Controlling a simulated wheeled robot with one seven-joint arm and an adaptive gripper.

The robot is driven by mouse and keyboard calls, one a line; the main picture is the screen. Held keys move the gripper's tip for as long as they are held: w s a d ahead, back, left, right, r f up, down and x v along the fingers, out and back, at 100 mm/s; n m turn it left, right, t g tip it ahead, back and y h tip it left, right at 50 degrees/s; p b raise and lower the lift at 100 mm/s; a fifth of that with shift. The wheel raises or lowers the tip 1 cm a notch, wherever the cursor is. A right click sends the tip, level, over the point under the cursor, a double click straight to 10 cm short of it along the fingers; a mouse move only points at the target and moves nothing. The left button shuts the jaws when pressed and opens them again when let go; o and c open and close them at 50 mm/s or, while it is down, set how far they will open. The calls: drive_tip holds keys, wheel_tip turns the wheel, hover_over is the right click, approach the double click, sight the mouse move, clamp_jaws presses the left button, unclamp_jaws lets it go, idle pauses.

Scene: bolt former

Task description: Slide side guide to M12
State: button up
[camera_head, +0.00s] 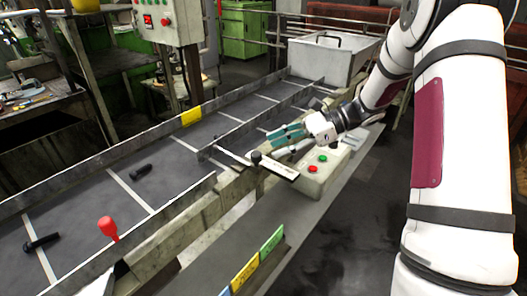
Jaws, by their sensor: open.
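The side guide (262,120) appears to be the thin dark rail standing lengthwise on the conveyor. A thin bar runs from near its close end to a black knob (256,157) at a pale scale plate (283,171) on the conveyor's edge. Marks on the plate are too small to read, so I cannot tell where M12 is. My gripper (275,141), with teal fingers, is open and empty just above and right of the knob in the picture. Whether it touches anything cannot be told.
Dark bolts (141,172) lie on the conveyor belt (85,205). A control box (323,176) with red and green buttons sits right of the plate. A grey bin (331,57) stands at the far end.

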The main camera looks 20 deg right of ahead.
drive_tip(key=v, duration=0.5)
drive_tip(key=shift+d, duration=0.1)
idle(0.3)
drive_tip(key=s+a+r+n+g+h, duration=0.1)
drive_tip(key=s+a+r+n+h, duration=0.3)
drive_tip(key=s, duration=0.3)
drive_tip(key=s+a+r+n+g+h, duration=0.1)
drive_tip(key=s+a+r+n+h, duration=0.25)
drive_tip(key=s+n, duration=0.2)
drive_tip(key=s+r+n+t+h, duration=0.2)
drive_tip(key=s+n, duration=0.3)
drive_tip(key=s, duration=0.2)
drive_tip(key=s+d+r+n+t+h, duration=0.1)
drive_tip(key=s+n+t+h, duration=0.2)
drive_tip(key=s+n, duration=0.2)
drive_tip(key=shift+s+r+t+h, duration=0.3)
drive_tip(key=shift+s+r+h, duration=0.05)
drive_tip(key=shift+s, duration=0.7)
drive_tip(key=shift+d, duration=0.15)
